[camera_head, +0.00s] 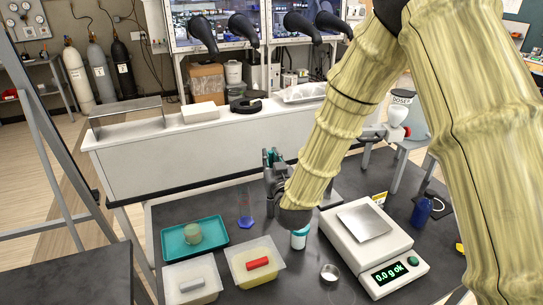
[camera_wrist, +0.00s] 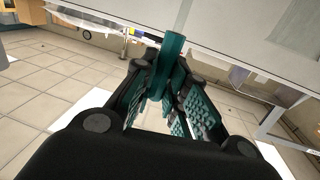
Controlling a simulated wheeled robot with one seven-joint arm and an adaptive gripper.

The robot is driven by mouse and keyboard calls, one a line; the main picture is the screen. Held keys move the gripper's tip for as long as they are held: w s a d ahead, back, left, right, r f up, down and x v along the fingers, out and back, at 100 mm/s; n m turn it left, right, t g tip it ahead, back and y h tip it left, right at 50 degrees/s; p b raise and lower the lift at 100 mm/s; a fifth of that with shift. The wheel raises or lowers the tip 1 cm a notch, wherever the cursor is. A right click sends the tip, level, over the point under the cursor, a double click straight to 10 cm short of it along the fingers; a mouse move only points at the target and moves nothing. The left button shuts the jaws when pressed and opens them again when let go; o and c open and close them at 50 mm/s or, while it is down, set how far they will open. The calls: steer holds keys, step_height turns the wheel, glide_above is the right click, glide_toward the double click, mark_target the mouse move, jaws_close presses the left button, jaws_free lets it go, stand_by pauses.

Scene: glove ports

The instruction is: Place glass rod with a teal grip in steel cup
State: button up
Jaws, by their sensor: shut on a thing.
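My gripper (camera_head: 275,165) is above the dark bench near its far edge, partly hidden behind my wrist. In the wrist view its fingers (camera_wrist: 160,90) are shut around a teal cylinder, the teal grip of the glass rod (camera_wrist: 173,52). The grip stands up between the finger pads; I cannot make out the clear glass part. A small round steel cup (camera_head: 330,273) stands on the bench left of the scale's front corner. It is open at the top, and my gripper is apart from it, farther back and higher.
A scale (camera_head: 370,250) reading 0.0 g stands right of the cup. A white bottle (camera_head: 299,238), a yellowish bin (camera_head: 236,273), a white bin (camera_head: 175,290), a teal tray (camera_head: 170,247) and a cylinder with a blue base (camera_head: 245,212) stand leftward. A blue bottle (camera_head: 422,210) is at right.

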steer(key=shift+w+f+b, duration=0.1)
steer(key=shift+f+b, duration=0.8)
steer(key=shift+f, duration=1.45)
steer(key=o, duration=0.9)
steer(key=shift+b+v, duration=0.9)
steer(key=shift+v, duration=4.15)
